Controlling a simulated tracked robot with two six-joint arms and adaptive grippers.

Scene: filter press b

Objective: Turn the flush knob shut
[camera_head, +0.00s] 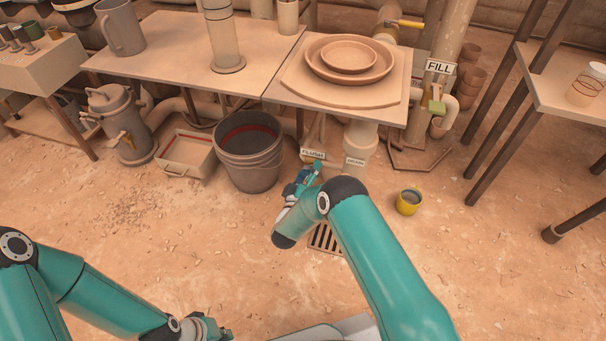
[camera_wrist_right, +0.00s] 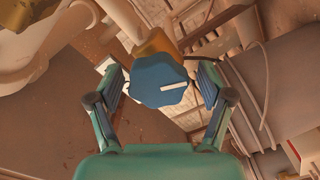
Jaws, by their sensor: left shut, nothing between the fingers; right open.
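The flush knob (camera_wrist_right: 160,82) is blue with a scalloped rim and a white pointer line, which lies nearly level toward the right in the right wrist view. My right gripper (camera_wrist_right: 161,88) is open, with one finger on each side of the knob. The right finger is close to the rim; I cannot tell whether either finger touches. In the head view my right gripper (camera_head: 311,172) is low by the FLUSH label (camera_head: 313,155), and the arm hides most of the knob there. My left gripper (camera_head: 222,335) is shut and empty at the bottom edge.
A grey bucket (camera_head: 250,170) stands left of the FLUSH label, and the DRAIN label (camera_head: 355,162) is on its right. A small yellow cup (camera_head: 408,203) stands on the floor. A floor grate (camera_head: 326,240) lies below my right arm.

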